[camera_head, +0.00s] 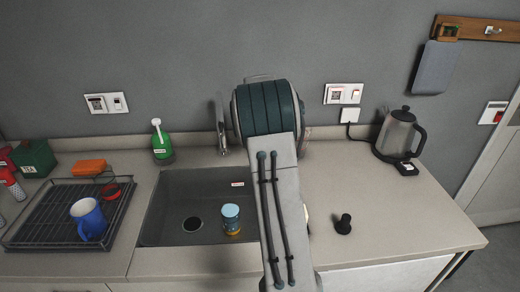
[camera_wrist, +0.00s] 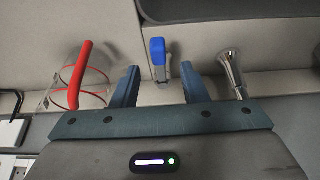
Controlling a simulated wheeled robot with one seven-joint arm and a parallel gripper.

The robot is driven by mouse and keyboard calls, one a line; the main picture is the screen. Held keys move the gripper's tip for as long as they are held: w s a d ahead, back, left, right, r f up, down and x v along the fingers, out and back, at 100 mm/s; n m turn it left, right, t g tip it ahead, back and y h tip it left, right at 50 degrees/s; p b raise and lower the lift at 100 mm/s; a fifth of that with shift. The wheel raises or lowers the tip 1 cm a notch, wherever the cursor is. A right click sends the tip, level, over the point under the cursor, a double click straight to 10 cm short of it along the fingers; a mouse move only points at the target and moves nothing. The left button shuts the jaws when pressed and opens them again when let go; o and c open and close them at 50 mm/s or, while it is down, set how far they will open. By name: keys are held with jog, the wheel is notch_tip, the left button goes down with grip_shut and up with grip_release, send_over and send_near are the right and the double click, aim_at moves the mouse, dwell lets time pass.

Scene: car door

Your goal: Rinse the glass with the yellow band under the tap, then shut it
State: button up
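In the head view a small glass (camera_head: 232,229) with a yellow band low down and light blue at its top stands upright in the sink (camera_head: 165,218), right of the drain. The chrome tap (camera_head: 221,140) stands behind the sink; I see no water running. In the wrist view my gripper (camera_wrist: 160,67) is open and empty. A lever with a blue end (camera_wrist: 158,52) shows between its fingers, seemingly just beyond them; I cannot tell whether they touch. A chrome spout-like part (camera_wrist: 232,72) is right of the fingers. In the head view my arm hides the gripper.
A clear vessel with red bands and a red handle (camera_wrist: 78,82) is left of the fingers in the wrist view. A green bottle (camera_head: 162,143) stands behind the sink. A rack (camera_head: 50,225) holding a blue mug (camera_head: 88,218) is left; a kettle (camera_head: 398,135) and black stopper (camera_head: 343,224) are right.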

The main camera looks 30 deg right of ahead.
jog(key=b+v, duration=0.1)
jog(key=v, duration=0.8)
jog(key=shift+r, duration=0.1)
